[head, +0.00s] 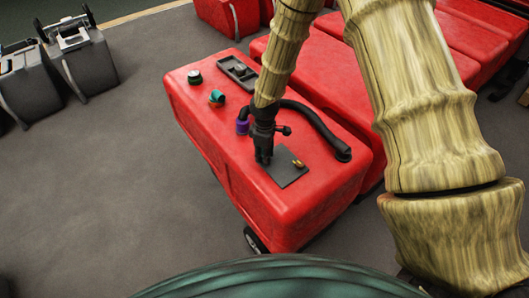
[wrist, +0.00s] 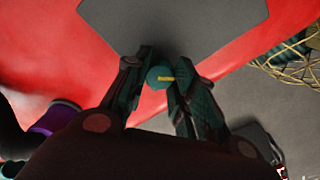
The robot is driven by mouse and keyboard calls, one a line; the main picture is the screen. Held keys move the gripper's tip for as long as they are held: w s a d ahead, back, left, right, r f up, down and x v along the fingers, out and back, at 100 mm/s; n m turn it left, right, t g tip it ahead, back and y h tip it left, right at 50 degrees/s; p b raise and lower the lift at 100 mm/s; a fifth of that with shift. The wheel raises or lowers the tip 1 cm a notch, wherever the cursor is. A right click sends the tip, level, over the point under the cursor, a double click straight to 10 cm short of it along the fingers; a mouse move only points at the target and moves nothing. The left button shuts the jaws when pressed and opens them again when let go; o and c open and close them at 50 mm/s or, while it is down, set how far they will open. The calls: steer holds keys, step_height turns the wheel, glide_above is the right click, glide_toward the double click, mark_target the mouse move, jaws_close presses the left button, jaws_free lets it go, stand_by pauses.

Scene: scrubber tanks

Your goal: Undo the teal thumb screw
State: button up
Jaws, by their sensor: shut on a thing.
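The teal thumb screw (wrist: 154,73) shows in the wrist view as a small round knob with a yellow mark, beside the edge of a dark grey plate (wrist: 215,20). My gripper (wrist: 160,80) has a finger on either side of it and is shut on it. In the head view my gripper (head: 263,158) points down at the corner of the dark plate (head: 291,178) on top of the red tank (head: 215,135). The screw is hidden there behind the fingers.
A brass-coloured piece (head: 298,163) stands on the plate. A black hose (head: 320,128) curves close beside my gripper, and a purple collar (head: 242,127) is to its left. A teal-and-orange knob (head: 217,97) and a dark recessed panel (head: 238,72) lie farther back. Open grey floor is at left.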

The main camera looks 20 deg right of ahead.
steer(key=n, duration=0.2)
steer(key=n+p, duration=0.1)
steer(key=n, duration=0.2)
steer(key=shift+s+f, duration=0.2)
steer(key=shift+n, duration=0.3)
steer(key=o, duration=1.1)
steer(key=shift+d, duration=0.1)
steer(key=shift+c, duration=0.2)
steer(key=shift+w, duration=0.15)
steer(key=shift+r, duration=0.15)
steer(key=shift+w+r, duration=0.1)
steer(key=shift+r, duration=0.45)
step_height(320, 180, up, 11)
steer(key=shift+f, duration=0.15)
